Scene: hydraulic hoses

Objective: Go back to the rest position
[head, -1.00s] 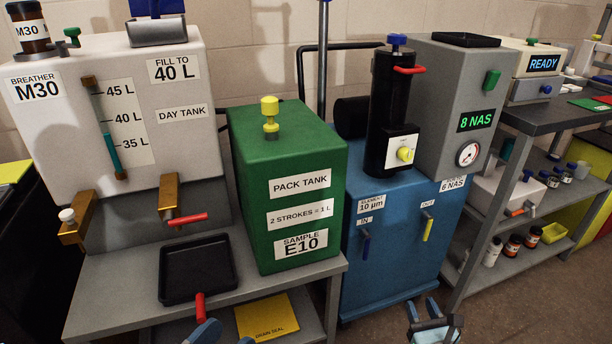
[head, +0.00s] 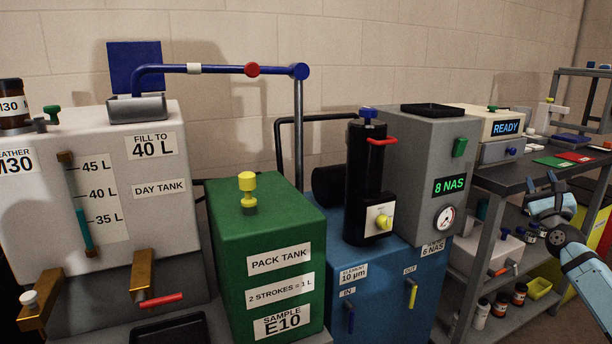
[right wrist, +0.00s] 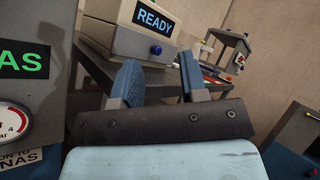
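My right gripper (head: 543,196) is raised at the right of the head view, in front of the grey bench with the READY unit. In the right wrist view its two blue fingers (right wrist: 160,82) stand apart with nothing between them. My left gripper is outside both current views.
A green pack tank (head: 265,262), a white day tank (head: 150,215) and a blue filter unit (head: 385,290) with a black cylinder stand ahead. A blue hose (head: 215,69) runs from the day tank top to a post (head: 299,130). The grey bench (head: 500,180) is at right.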

